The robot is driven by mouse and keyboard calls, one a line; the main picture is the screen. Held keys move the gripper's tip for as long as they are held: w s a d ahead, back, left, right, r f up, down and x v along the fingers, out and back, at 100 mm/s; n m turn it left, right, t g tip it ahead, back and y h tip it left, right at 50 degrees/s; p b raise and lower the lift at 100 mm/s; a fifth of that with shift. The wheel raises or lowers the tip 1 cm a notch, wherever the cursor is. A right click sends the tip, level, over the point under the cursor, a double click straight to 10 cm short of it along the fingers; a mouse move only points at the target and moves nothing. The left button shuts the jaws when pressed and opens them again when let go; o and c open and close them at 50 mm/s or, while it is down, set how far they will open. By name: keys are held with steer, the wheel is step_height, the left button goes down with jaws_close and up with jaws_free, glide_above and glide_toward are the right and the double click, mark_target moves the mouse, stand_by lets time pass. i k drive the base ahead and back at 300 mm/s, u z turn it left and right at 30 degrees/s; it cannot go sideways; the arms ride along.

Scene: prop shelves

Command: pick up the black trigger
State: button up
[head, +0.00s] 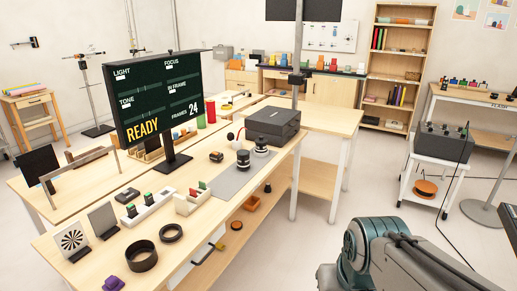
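I cannot tell for certain which object is the black trigger; several small dark items lie on the near wooden table (205,222). A small dark piece (216,157) sits near the table's middle, behind the switch boxes. Two black and silver knob-like pieces stand to its right, one on the grey mat (243,158) and one farther back (261,143). A dark block (127,195) lies left of the white switch box. Part of my arm shows at the lower right, apart from the table. My gripper is not in view.
A monitor (160,95) stands on the table. A black case (273,125) sits at its far right.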

mark_target(218, 159)
steer(key=z, duration=0.6)
steer(key=i, duration=2.55)
steer(key=u, duration=1.8)
steer(key=i, duration=1.05)
steer(key=u, duration=0.35)
